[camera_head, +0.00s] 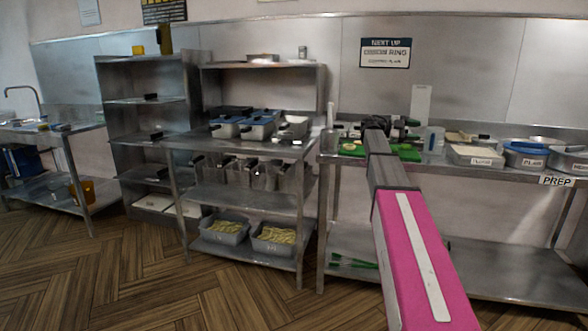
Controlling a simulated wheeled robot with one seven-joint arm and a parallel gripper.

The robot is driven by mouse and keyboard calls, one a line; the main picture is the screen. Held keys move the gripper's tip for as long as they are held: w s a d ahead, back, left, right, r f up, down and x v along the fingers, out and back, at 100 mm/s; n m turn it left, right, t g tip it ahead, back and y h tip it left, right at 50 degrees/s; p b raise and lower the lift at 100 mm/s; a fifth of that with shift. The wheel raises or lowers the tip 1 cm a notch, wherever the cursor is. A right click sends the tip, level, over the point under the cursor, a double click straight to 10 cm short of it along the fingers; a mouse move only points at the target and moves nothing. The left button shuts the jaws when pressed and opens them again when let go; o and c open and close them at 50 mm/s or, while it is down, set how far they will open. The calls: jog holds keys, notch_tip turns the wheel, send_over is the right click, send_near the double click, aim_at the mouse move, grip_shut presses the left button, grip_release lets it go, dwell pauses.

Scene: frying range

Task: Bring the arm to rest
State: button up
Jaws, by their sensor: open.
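My arm reaches forward from the lower right, pink near me and grey farther out, toward the prep table (450,167). My gripper (392,128) is the dark part at its far end, small and partly hidden behind the arm link. It is open, and I see nothing held in it. It appears over or near a green board (405,153) on the table. The gap between gripper and board cannot be judged from this view.
Beside the board are a white upright block (420,103), a labelled flour tub (475,155) and more tubs (526,154). A steel shelf unit (240,195) with pans and food bins stands left of the arm. The wooden floor (130,270) at front left is clear.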

jog(key=s+a+f+n+t+y, duration=0.2)
jog(key=s+a+f+n+y, duration=0.3)
jog(key=f, duration=0.6)
jog(key=s+a+f+n+t+y, duration=0.1)
jog(key=s+a+f+n, duration=0.15)
jog(key=f+n, duration=0.65)
jog(key=s+a+f+n+t+y, duration=0.2)
jog(key=s+a+f+n, duration=0.2)
jog(key=f, duration=0.9)
jog(key=s+a+f+n+y, duration=0.9)
jog(key=s+a+f+n, duration=0.4)
jog(key=s+a+f, duration=0.3)
jog(key=shift+s+f, duration=0.35)
jog(key=shift+s, duration=0.45)
